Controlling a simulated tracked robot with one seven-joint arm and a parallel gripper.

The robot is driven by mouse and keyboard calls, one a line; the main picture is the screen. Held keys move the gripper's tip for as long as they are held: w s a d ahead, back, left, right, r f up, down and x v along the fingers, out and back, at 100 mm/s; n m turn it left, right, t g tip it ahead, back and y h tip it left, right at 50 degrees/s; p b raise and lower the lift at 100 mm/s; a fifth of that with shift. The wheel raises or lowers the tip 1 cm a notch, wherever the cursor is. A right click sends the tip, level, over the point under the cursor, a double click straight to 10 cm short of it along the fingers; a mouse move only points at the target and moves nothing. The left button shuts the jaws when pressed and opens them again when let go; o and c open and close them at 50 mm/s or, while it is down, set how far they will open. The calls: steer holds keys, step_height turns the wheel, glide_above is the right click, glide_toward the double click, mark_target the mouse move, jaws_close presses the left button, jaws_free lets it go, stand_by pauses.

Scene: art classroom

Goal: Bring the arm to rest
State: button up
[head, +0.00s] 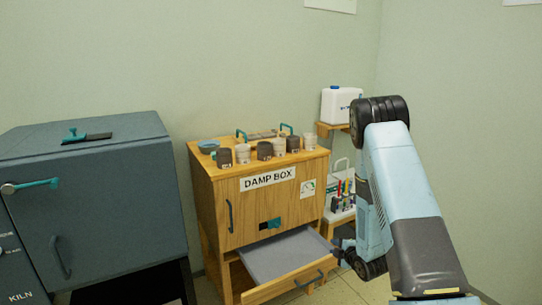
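My arm (412,205), pale blue with black joints, fills the right side of the head view. It rises to a bent elbow, and the far part hangs down behind the near link. My gripper (339,250) is small and dark at the low end of the arm, just right of the open drawer (290,284) of the damp box (268,206). It is partly hidden by the wrist, and its fingers are too small to read. I cannot tell whether it touches the drawer. I see nothing clearly held.
The drawer sticks out below the damp box and looks empty. Several cups (264,150) and a blue bowl (208,146) stand on top. A grey kiln (95,200) is at left. A shelf cart (341,215) with a white jug (340,106) stands behind my arm.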

steer(key=s+d+r+m+g+h, duration=0.1)
steer(key=s+r+m, duration=0.15)
steer(key=r, duration=0.65)
steer(key=s+d+r+m+g+h, duration=0.15)
steer(key=r+m, duration=0.25)
steer(key=r, duration=0.5)
steer(key=s+r+m+h, duration=0.2)
steer(key=s+r+m, duration=0.1)
steer(key=r, duration=0.6)
steer(key=s+a+r+m+g, duration=0.1)
steer(key=s+r+m, duration=0.2)
steer(key=s, duration=0.7)
steer(key=s+a+r+m+g, duration=0.1)
steer(key=s+r+m+g, duration=0.1)
steer(key=s+r, duration=0.5)
steer(key=s+a+r+m+g, duration=0.1)
steer(key=s+r+m, duration=0.3)
steer(key=s, duration=0.9)
steer(key=shift+s+a+r+y, duration=0.3)
steer(key=shift+s+r+y, duration=0.05)
steer(key=shift+r, duration=0.05)
